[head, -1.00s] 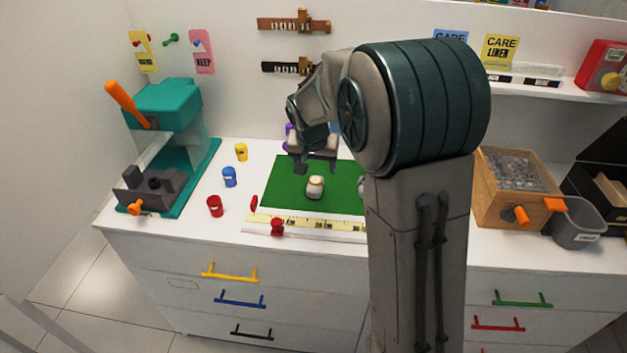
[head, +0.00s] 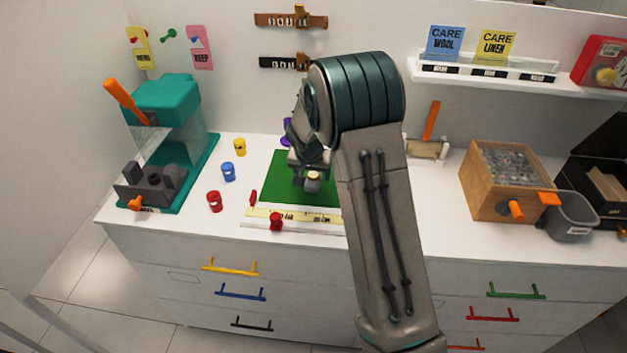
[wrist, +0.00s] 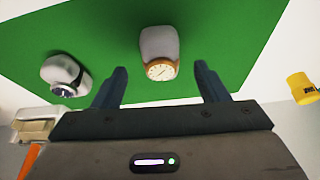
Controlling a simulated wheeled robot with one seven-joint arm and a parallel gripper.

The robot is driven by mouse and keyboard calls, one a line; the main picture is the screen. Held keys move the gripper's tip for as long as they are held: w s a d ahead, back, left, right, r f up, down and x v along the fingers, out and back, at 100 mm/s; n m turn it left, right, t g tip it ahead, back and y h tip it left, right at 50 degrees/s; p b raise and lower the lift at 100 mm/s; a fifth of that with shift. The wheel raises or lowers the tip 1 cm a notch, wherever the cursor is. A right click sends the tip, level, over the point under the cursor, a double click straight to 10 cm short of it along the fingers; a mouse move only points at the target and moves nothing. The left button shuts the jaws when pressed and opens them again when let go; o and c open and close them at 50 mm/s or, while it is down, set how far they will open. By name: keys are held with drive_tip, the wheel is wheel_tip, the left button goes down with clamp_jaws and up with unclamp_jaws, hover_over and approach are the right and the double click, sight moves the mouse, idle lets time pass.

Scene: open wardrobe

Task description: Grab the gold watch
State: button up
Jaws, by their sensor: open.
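The gold watch (wrist: 161,70) has a gold rim and a pale dial. It is wrapped round a light grey cushion (wrist: 159,42) on the green mat (wrist: 100,30). In the head view the watch (head: 313,176) is partly hidden by my gripper. My gripper (wrist: 160,82) is open and empty. In the wrist view its two fingers point toward the mat, with the watch between their tips but apart from both. In the head view my gripper (head: 307,168) is right at the watch, low over the mat.
A second watch (wrist: 72,86) with a dark dial sits on a white cushion to the left in the wrist view. A yellow pot (head: 240,147), a blue pot (head: 228,172) and a red pot (head: 214,201) stand left of the mat. A ruler strip (head: 300,217) lies in front.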

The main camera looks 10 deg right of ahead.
sight(313, 175)
drive_tip(key=shift+p+x, duration=0.7)
drive_tip(key=shift+x, duration=1.65)
drive_tip(key=shift+w, duration=0.15)
drive_tip(key=shift+r, duration=0.1)
drive_tip(key=c, duration=1.1)
